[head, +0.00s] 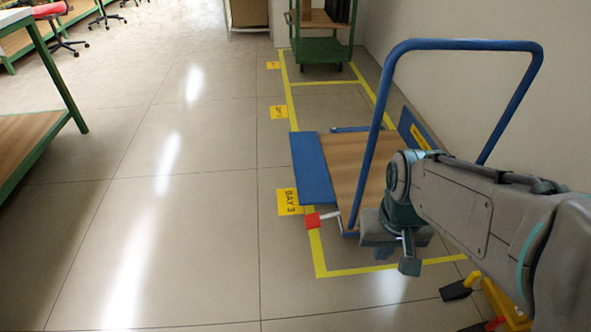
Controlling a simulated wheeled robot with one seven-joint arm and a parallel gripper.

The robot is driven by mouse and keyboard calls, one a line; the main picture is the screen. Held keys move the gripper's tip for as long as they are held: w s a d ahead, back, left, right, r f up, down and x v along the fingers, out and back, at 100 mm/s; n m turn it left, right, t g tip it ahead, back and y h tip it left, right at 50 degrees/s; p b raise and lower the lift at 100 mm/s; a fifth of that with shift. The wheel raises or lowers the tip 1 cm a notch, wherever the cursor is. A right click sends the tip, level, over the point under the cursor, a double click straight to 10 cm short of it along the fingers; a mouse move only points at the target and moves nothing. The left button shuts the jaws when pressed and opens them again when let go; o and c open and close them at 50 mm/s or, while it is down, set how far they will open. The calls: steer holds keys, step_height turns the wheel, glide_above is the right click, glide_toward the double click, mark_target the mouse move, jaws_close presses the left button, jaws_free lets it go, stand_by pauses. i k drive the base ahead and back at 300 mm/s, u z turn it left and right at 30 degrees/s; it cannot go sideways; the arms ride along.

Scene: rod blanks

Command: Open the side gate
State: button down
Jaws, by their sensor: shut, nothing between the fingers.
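A blue cart with a wooden deck (353,165) and a tall blue push handle (458,45) stands in a yellow-taped bay. A blue side gate panel (311,168) extends outward from the deck's left edge, looking folded down rather than upright. A red-ended latch lever (312,220) sticks out at the cart's near left corner. My gripper (408,262) is shut and empty, near the cart's near end, to the right of the red lever and apart from it. My arm hides the deck's near right part.
A yellow label marks BAY 3 (289,202). A green trolley (322,50) stands in the bay behind. A wall (480,20) runs along the right. A green-framed workbench (30,150) stands at left. The floor (170,220) between bench and cart is clear.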

mark_target(313, 182)
steer(key=k, duration=0.55)
steer(key=u, duration=0.95)
steer(key=i, duration=1.7)
steer(key=z, duration=0.95)
steer(key=i, duration=0.4)
steer(key=z, duration=0.5)
